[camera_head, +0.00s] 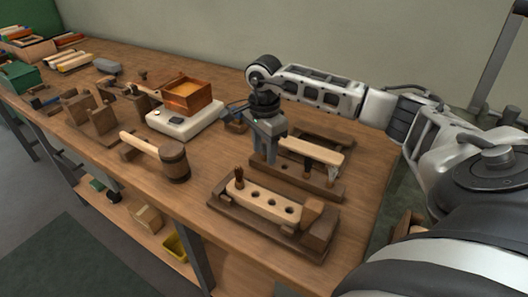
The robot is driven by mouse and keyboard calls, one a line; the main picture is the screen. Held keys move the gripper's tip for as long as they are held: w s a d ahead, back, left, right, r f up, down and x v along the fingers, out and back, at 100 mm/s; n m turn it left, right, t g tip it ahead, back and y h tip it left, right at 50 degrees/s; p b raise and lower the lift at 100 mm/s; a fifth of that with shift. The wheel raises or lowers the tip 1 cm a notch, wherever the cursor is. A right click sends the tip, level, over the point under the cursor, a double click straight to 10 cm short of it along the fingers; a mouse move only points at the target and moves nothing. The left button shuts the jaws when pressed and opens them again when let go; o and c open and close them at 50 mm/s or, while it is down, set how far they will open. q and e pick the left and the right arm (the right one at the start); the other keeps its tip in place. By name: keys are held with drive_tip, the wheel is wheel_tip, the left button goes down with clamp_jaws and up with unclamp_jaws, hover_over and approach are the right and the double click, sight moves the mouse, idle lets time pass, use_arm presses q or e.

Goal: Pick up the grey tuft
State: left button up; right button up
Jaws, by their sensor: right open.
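A small pale grey tuft (333,172) shows at the right end of a dark wooden rack (325,190), below a pale wooden bar (318,152). Reddish-brown tufts stand to its left in the same rack, partly in shadow. My right gripper (265,158) points down with its jaws open, at the left end of the rack, apart from the grey tuft. I see nothing between its fingers. A pale brush block (263,204) with several holes lies in a dark wooden fixture in front, with a dark tuft (239,178) upright at its left end. My left gripper is out of view.
A wooden mallet (172,163) lies left of the fixture. Behind it, an orange-brown box (188,95) sits on a white scale-like base (184,122). Wooden holders and tools crowd the bench's left part. The bench's front edge runs close to the fixture.

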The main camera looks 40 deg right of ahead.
drive_tip(key=shift+f, duration=0.15)
clamp_jaws()
